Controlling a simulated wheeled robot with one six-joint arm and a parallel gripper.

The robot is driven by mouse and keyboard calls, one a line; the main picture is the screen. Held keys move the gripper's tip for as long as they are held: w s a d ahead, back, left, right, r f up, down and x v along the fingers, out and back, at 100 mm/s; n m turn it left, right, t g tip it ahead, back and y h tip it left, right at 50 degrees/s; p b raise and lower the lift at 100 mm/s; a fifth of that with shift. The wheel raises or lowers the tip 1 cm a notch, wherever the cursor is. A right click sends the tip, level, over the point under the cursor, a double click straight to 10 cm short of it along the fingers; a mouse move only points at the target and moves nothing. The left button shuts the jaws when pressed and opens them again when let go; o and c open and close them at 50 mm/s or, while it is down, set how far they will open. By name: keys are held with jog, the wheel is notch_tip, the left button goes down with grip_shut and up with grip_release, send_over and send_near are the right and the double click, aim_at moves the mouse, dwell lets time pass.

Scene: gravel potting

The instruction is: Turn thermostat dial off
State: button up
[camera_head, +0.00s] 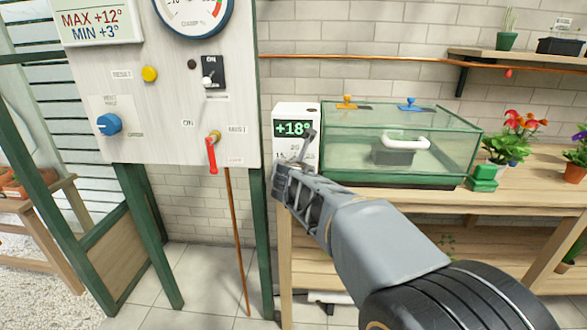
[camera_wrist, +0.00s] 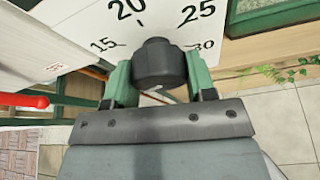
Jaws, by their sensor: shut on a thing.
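The thermostat (camera_head: 284,113) is a white box at the left end of the bench, with a green display reading +18°. Its dial (camera_wrist: 159,62) is a dark round knob in the wrist view, with 15, 20, 25 and 30 printed around it on the white face. My gripper (camera_wrist: 158,78) is shut on the dial, with a green fingertip on each side of it. In the head view my gripper (camera_head: 294,165) reaches the lower front of the thermostat and hides the dial.
A glass propagator box (camera_head: 400,140) with a white handle stands right of the thermostat. A control panel (camera_head: 160,90) with a blue knob (camera_head: 109,124), a switch and a red lever (camera_head: 211,156) is at left. Flower pots stand on the bench at right.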

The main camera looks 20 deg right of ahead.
jog(key=shift+f, duration=0.15)
dwell(0.5)
jog(key=o, duration=0.9)
